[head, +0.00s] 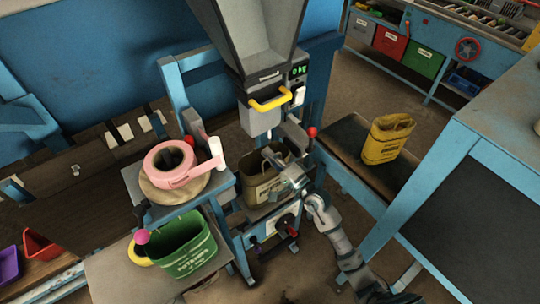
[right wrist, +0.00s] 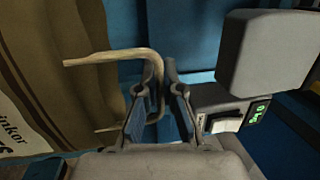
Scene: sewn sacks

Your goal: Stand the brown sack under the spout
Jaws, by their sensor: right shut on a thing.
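The brown sack (head: 262,190) is upright and open-topped below the grey hopper's spout (head: 260,122) in the head view. Its side also fills the left of the right wrist view (right wrist: 40,75), with part of a white label. My right gripper (head: 296,180) is at the sack's right side. In the right wrist view the fingers (right wrist: 158,92) are shut on the sack's tan loop handle (right wrist: 110,57). Whether the sack's bottom rests on the stand is hidden. My left gripper is not in view.
A yellow sack (head: 388,142) stands on the bench at right. A green sack (head: 182,248) stands on the lower left table. A pink roll (head: 170,164) sits on the small blue stand. The hopper has a yellow handle (head: 270,101) and a green display (head: 299,71).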

